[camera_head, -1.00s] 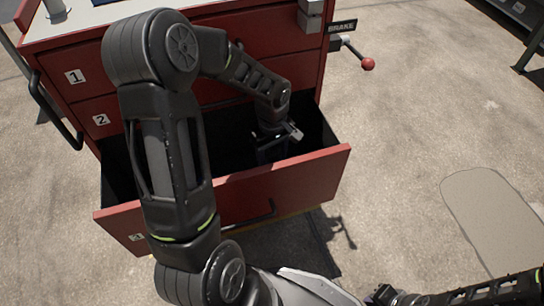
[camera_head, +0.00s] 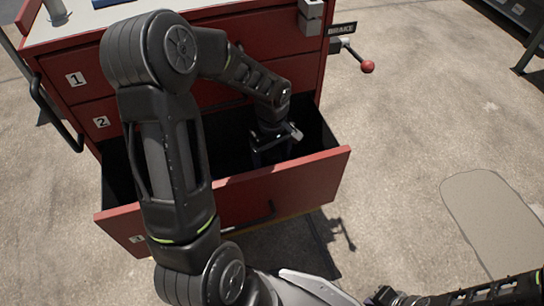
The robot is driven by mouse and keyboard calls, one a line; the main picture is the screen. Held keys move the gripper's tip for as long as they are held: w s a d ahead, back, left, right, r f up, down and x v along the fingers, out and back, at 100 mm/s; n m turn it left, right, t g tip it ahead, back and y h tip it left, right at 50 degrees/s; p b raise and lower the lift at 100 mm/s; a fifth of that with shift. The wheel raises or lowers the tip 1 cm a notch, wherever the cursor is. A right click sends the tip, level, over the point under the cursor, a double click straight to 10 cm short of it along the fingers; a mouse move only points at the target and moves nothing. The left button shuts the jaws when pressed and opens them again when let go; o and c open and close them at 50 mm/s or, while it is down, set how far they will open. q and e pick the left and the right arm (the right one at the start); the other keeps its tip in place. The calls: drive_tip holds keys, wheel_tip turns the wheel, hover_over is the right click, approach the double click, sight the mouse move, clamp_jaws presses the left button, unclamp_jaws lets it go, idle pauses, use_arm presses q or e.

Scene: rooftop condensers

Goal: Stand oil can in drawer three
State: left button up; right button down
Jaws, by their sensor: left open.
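The red drawer marked 3 (camera_head: 290,186) is pulled open at the bottom of the red cabinet. My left arm reaches over its front, and my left gripper (camera_head: 272,150) points down inside the drawer, near its right side. The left gripper is open. Its dark fingers are partly lost in the drawer's shadow. I cannot make out the oil can; the arm, the gripper and the shadow hide much of the drawer. What looks like my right gripper (camera_head: 384,296) is low at the bottom edge, partly cut off, and its jaws cannot be read.
Drawers 1 (camera_head: 76,77) and 2 (camera_head: 101,122) are shut above. A brake lever with a red knob (camera_head: 367,67) sticks out at the cabinet's right. A black handle (camera_head: 58,120) is on its left side. Concrete floor (camera_head: 420,130) lies clear to the right.

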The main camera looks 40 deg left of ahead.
use_arm(q)
wheel_tip(320, 180, up, 12)
drive_tip(key=p, duration=0.3)
drive_tip(key=shift+f+p, duration=0.25)
drive_tip(key=shift+p, duration=0.05)
